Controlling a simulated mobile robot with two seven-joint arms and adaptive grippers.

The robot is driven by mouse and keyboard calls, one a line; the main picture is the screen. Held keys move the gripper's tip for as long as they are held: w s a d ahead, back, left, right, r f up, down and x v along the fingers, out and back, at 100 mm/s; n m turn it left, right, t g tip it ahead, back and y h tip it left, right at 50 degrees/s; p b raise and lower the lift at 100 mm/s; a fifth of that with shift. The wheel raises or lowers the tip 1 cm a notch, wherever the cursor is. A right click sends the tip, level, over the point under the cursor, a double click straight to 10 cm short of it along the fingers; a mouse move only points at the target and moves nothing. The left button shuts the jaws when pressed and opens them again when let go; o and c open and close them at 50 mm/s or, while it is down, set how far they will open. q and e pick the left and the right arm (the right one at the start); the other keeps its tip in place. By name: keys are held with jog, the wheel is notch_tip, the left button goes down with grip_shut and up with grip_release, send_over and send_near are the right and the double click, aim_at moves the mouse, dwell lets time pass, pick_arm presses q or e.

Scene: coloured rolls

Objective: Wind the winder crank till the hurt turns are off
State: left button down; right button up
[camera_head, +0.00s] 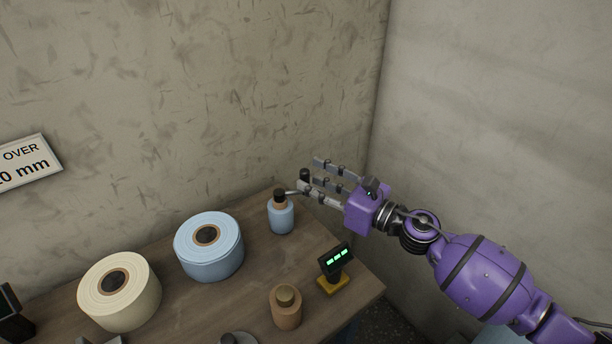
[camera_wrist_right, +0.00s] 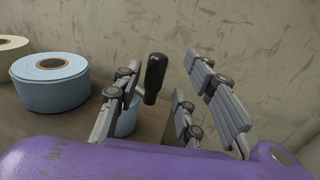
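A small blue roll (camera_head: 281,217) stands on the winder near the table's back right edge, with a dark core on top. A grey crank arm runs from it to an upright black crank handle (camera_head: 304,175), also seen in the wrist view (camera_wrist_right: 155,78). My right gripper (camera_head: 316,178) is at the crank handle. In the wrist view its fingers are spread, with the handle between them near the tips; I cannot tell whether they touch it. A large blue roll (camera_head: 209,260) sits left of the winder. No hurt turns can be made out. My left gripper is not in view.
A display with green marks (camera_head: 336,258) stands on a yellow base near the right edge. A small brown roll (camera_head: 286,311) and a cream roll (camera_head: 120,301) share the wooden table (camera_head: 250,290). A sign (camera_head: 24,163) hangs on the back wall.

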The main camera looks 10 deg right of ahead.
jog(key=v, duration=0.8)
jog(key=shift+s+d, duration=0.3)
jog(key=shift+c, duration=0.5)
